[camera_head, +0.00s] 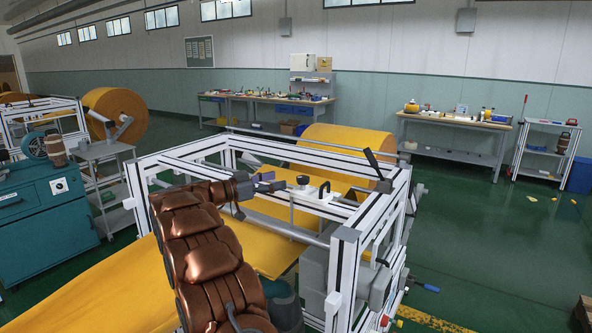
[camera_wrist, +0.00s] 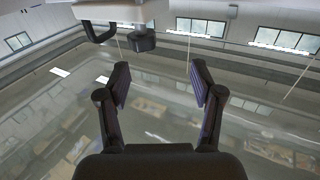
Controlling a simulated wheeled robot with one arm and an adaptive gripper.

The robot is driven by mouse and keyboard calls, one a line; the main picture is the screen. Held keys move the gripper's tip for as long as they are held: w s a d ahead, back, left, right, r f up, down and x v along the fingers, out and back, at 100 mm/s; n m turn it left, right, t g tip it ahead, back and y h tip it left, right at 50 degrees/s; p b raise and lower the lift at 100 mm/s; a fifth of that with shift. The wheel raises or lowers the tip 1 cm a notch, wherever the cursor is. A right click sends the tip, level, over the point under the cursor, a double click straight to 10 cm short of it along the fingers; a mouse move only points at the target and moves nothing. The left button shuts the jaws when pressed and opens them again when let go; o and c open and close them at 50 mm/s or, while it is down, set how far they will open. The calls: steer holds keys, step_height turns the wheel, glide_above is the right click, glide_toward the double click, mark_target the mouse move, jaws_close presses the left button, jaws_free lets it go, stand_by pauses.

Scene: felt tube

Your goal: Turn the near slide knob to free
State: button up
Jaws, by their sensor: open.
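A dark round knob (camera_head: 303,180), which looks like the near slide knob, stands on a pale slide plate (camera_head: 306,194) across the white frame. A black loop handle (camera_head: 324,189) rises beside it on the right. In the wrist view a dark knob (camera_wrist: 141,40) and a curved dark handle (camera_wrist: 97,33) hang at a pale block (camera_wrist: 108,11) at the upper left, beyond my fingertips. My gripper (camera_head: 268,182) is left of the knob in the head view, apart from it. In the wrist view my gripper (camera_wrist: 160,82) is open, with nothing between its fingers. The knob's setting cannot be read.
The white frame (camera_head: 345,236) surrounds the slide, and a black lever (camera_head: 372,162) stands at its right. A yellow felt roll (camera_head: 346,143) lies behind. Yellow felt (camera_head: 105,297) runs below my arm. A teal machine (camera_head: 45,219) stands at left; green floor is open at right.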

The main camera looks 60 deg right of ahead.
mark_target(302, 181)
steer(key=shift+m+g+y, duration=0.4)
steer(key=shift+g+y, duration=0.2)
steer(key=shift+g, duration=0.2)
steer(key=shift+s+a+f+p+x, duration=0.15)
steer(key=shift+p+x, duration=0.25)
steer(key=shift+x, duration=1.05)
steer(key=shift+s+a+f+p+x, duration=0.1)
steer(key=shift+s+p+x, duration=0.2)
steer(key=shift+x, duration=1.15)
steer(key=shift+s+a+f+p+x, duration=0.15)
steer(key=shift+p+x, duration=0.3)
steer(key=shift+x, duration=1)
steer(key=c, duration=1.2)
steer(key=shift+o, duration=0.2)
